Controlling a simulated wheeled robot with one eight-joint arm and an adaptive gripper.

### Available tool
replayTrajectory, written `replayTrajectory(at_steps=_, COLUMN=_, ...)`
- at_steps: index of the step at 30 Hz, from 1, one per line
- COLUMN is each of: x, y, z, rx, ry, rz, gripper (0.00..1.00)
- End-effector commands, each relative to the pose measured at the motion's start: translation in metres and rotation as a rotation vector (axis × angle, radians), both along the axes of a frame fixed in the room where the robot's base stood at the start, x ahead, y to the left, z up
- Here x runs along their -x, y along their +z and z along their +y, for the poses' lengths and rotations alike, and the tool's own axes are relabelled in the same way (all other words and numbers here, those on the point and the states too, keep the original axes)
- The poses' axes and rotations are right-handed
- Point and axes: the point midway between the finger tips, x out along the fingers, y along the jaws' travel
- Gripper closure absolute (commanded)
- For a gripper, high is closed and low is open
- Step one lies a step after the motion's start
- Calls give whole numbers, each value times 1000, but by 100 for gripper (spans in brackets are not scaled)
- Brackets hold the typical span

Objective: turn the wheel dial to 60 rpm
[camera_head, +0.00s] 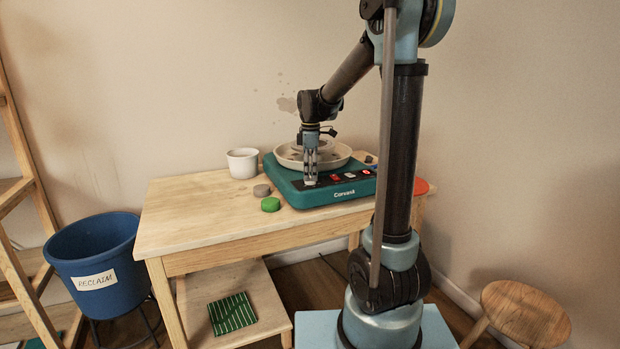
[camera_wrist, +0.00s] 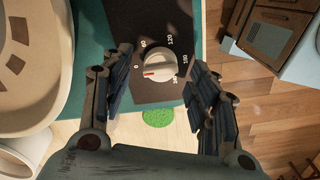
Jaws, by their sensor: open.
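The teal pottery wheel (camera_head: 290,190) stands on the wooden table, with a round pale pan (camera_head: 340,160) on top and a dark front panel. In the wrist view the white dial (camera_wrist: 160,58) sits on that panel, ringed by speed marks including 0, 60, 120 and 180. Its red pointer mark faces left, close to the 0. My gripper (camera_wrist: 160,62) is open, with one finger on each side of the dial. I cannot tell whether either finger touches it. In the head view my gripper (camera_head: 311,180) is over the panel's left part and hides the dial.
A green round piece (camera_head: 270,204) and a grey-brown one (camera_head: 262,190) lie left of the wheel. A white pot (camera_head: 243,163) stands behind them. Red and white panel markings lie right of my gripper. A blue bucket (camera_head: 120,240) stands left of the table, whose left top is clear.

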Motion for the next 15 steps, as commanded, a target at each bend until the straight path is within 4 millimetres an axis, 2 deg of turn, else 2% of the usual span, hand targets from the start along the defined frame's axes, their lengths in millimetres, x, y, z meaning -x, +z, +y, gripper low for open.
replayTrajectory(at_steps=6, x=0, y=-18, z=0, rx=0, ry=0, rz=0, gripper=46)
replayTrajectory(at_steps=15, x=0, y=-21, z=0, rx=0, ry=0, rz=0, gripper=46)
